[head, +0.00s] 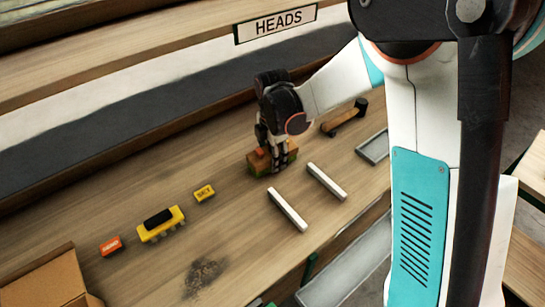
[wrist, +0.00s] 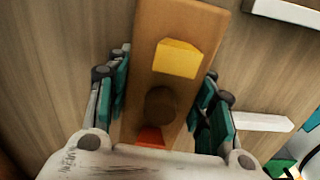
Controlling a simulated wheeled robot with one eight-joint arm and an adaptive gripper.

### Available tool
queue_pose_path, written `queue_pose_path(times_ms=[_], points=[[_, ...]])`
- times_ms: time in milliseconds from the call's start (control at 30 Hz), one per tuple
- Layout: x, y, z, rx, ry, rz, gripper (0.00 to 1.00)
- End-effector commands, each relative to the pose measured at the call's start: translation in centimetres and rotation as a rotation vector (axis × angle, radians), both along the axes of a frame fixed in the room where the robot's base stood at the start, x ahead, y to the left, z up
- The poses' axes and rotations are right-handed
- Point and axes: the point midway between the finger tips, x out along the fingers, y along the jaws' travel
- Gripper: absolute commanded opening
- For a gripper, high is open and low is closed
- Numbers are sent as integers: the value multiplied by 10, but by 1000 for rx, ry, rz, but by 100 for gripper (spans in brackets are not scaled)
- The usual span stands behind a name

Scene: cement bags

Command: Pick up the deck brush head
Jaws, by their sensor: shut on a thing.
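A wooden block, which looks like the deck brush head (head: 258,164), sits on the wooden bench under my gripper (head: 272,160). In the wrist view the block (wrist: 176,28) has a yellow piece, a dark round spot and an orange piece on its top. The fingers of my gripper (wrist: 160,103) are on both long sides of it, shut on it. Its underside is hidden, so I cannot tell whether it is clear of the bench.
A yellow brush-like piece with a black top (head: 161,224), a small yellow block (head: 204,193) and a red block (head: 110,246) lie left. Two white bars (head: 287,209) (head: 326,181), a wooden-handled tool (head: 344,118) and a grey tray (head: 373,148) are right. A cardboard box (head: 45,280) stands front left.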

Motion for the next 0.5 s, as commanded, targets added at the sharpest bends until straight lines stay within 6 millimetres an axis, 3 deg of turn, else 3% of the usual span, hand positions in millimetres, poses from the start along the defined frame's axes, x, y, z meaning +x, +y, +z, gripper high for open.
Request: queue_pose_path(times_ms=[167,500], points=[[0,0,32,0,0,0,14],[0,0,118,0,0,0,14]])
